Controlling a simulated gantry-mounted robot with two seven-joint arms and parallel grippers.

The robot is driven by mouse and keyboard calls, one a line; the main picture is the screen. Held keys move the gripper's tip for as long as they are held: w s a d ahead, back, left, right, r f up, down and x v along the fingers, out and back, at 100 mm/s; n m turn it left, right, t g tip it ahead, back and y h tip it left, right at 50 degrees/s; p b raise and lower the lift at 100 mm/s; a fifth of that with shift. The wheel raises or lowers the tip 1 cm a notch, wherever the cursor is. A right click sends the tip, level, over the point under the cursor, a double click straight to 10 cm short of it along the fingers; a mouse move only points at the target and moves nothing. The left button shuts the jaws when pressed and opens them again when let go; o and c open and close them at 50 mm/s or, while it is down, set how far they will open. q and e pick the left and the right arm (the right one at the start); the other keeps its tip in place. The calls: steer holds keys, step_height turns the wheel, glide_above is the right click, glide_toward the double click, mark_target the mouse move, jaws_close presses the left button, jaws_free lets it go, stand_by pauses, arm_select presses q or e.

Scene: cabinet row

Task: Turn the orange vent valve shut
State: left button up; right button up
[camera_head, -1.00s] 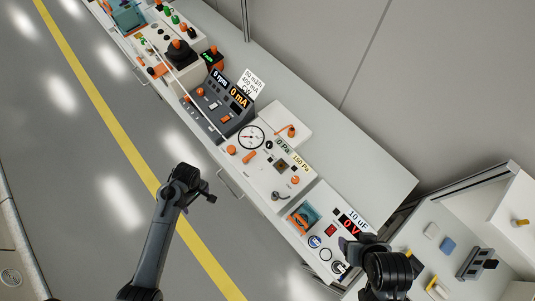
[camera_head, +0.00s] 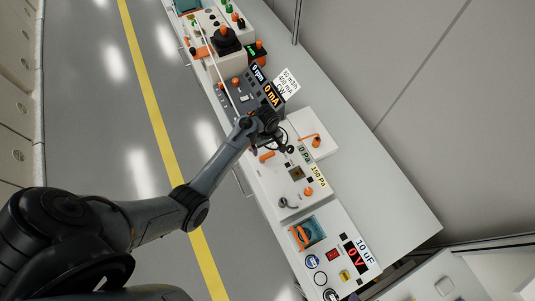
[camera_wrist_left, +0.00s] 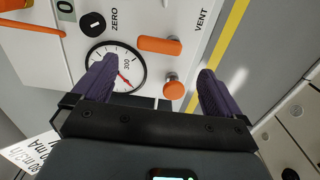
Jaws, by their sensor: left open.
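The orange vent valve (camera_wrist_left: 160,45) is a bar-shaped handle on a white panel, near the printed word VENT in the left wrist view. In the head view its orange bar (camera_head: 267,157) shows just below my left gripper (camera_head: 276,136). In the left wrist view my left gripper (camera_wrist_left: 154,77) is open and empty. Its purple fingers are spread, with the handle beyond the gap between them. I cannot tell the exact distance, and no contact shows. My right gripper is not in view.
A round dial gauge (camera_wrist_left: 118,68) is partly behind one finger. An orange round knob (camera_wrist_left: 173,88) lies between the fingers. A black ZERO knob (camera_wrist_left: 93,25) is close by. An orange lever (camera_head: 310,139) and a small valve knob (camera_head: 308,191) stand on the bench. The floor aisle is clear.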

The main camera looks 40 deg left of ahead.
mark_target(267, 155)
arm_select(q)
step_height(267, 155, down, 8)
steer(key=shift+r+b, duration=0.2)
steer(key=shift+b, duration=0.45)
steer(key=c, duration=1)
